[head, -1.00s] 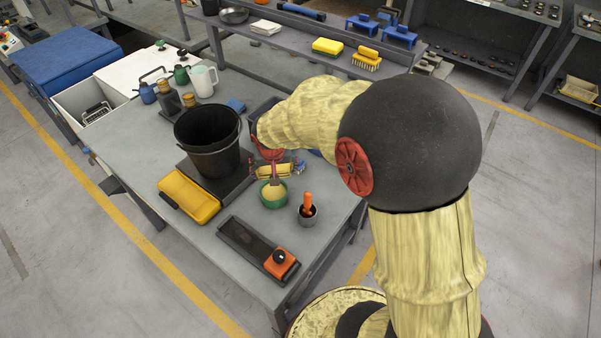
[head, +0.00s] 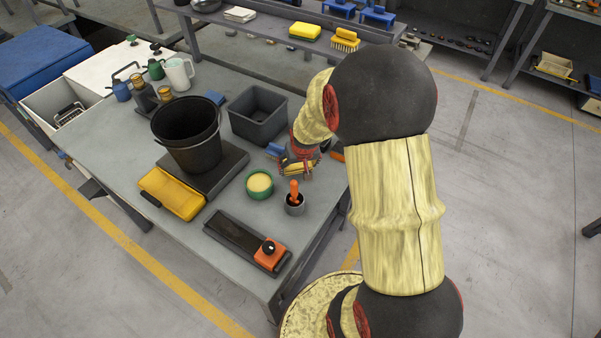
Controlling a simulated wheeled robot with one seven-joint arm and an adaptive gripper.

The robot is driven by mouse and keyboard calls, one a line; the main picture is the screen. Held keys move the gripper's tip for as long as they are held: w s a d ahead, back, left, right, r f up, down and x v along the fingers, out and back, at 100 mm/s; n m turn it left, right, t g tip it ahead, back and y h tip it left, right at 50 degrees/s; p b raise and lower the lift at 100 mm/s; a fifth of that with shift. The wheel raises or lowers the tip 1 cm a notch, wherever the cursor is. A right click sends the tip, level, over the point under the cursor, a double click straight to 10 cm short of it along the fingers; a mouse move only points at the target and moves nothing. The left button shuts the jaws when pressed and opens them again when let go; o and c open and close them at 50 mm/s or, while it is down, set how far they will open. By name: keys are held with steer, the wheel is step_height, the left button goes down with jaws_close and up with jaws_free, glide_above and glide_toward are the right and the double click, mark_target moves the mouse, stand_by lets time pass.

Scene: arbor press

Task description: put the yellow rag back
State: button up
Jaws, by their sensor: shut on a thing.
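My gripper (head: 298,165) is over the right part of the grey workbench (head: 125,170), to the right of a green bowl (head: 260,184) with pale yellow contents. It is shut on a yellow thing, which looks like the yellow rag (head: 297,170). The rag hangs low at the fingers; I cannot tell whether it touches the bench. My forearm hides part of the bench behind the gripper. A folded yellow block or cloth stack (head: 305,31) lies on the back shelf.
A grey bin (head: 258,115) stands behind the gripper. A blue object (head: 276,151) is beside the gripper.

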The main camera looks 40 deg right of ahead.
mark_target(301, 172)
steer(key=shift+d+f, duration=0.25)
steer(key=shift+f, duration=0.05)
steer(key=shift+s+d+f+b, duration=0.15)
steer(key=shift+f+b, duration=0.4)
steer(key=shift+f, duration=1.05)
steer(key=shift+f, duration=0.1)
steer(key=o, duration=1.2)
